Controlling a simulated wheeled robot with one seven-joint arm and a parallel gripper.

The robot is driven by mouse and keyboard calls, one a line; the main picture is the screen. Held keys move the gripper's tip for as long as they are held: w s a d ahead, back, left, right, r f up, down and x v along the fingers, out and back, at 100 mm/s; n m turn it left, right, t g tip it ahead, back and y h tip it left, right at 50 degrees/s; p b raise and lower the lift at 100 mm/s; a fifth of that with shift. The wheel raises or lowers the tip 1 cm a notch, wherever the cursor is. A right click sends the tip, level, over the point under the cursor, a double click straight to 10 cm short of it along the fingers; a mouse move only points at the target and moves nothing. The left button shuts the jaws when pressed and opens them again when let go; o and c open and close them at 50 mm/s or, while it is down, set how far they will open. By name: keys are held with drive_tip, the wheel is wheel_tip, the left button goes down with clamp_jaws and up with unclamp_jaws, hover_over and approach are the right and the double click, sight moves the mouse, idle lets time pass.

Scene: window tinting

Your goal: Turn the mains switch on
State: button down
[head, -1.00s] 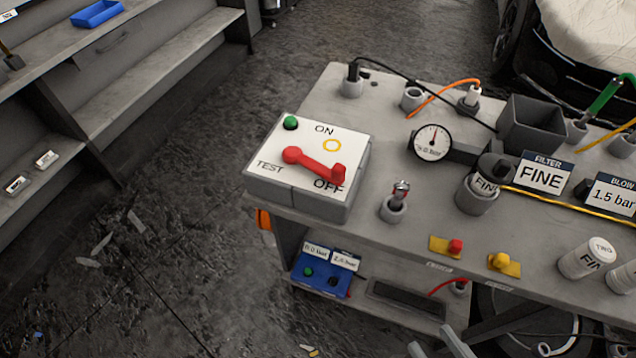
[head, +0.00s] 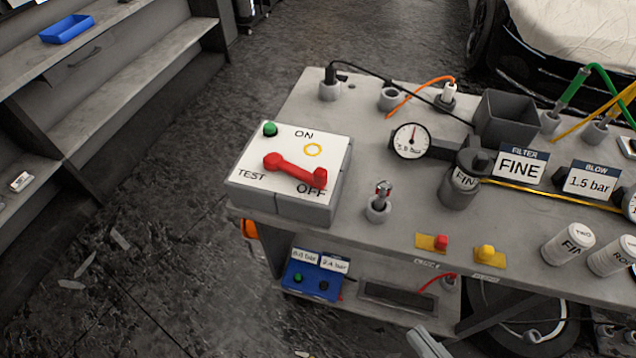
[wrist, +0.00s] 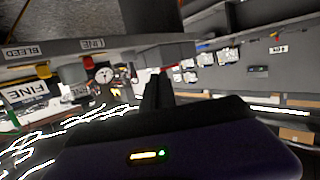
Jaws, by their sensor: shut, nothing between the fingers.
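The mains switch (head: 288,168) is a white-topped grey box at the left end of the grey bench, marked ON, OFF and TEST. Its red lever (head: 296,171) has its free, thicker end beside OFF.
The bench (head: 345,100) carries a gauge (head: 411,141), a small toggle (head: 380,200), a filter cup (head: 460,188), a grey bin (head: 505,118), sockets with cables, and white canisters (head: 568,243). A blue box (head: 312,280) sits on the lower shelf. The floor to the left is mostly open.

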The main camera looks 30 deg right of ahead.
drive_tip(key=w+a+r+n+t+y+b, duration=0.1)
drive_tip(key=w+a+r+t+y, duration=0.15)
drive_tip(key=w+a, duration=0.3)
drive_tip(key=w+a+r+t+y+b, duration=0.1)
drive_tip(key=w+a+r+t+y, duration=0.2)
drive_tip(key=w, duration=0.4)
drive_tip(key=w+a+r+m+t+h+b, duration=0.2)
drive_tip(key=w+a+r+m+t+h, duration=0.6)
drive_tip(key=m, duration=1)
drive_tip(key=w+a+m+g+h+b, duration=0.1)
drive_tip(key=w+m+g+h, duration=0.1)
drive_tip(key=m+g+h, duration=0.45)
drive_tip(key=w+a+m+g+h, duration=0.2)
drive_tip(key=w+m+g+h, duration=0.1)
drive_tip(key=m+g+h, duration=0.35)
drive_tip(key=s+d+f+g, duration=0.1)
drive_tip(key=f+g, duration=0.2)
drive_tip(key=f, duration=0.2)
drive_tip(key=s+d+f+g, duration=0.1)
drive_tip(key=d+f+g, duration=0.1)
drive_tip(key=f, duration=0.3)
drive_tip(key=shift+s+d+f+g, duration=0.3)
drive_tip(key=shift+s+g, duration=0.1)
drive_tip(key=shift+g, duration=0.15)
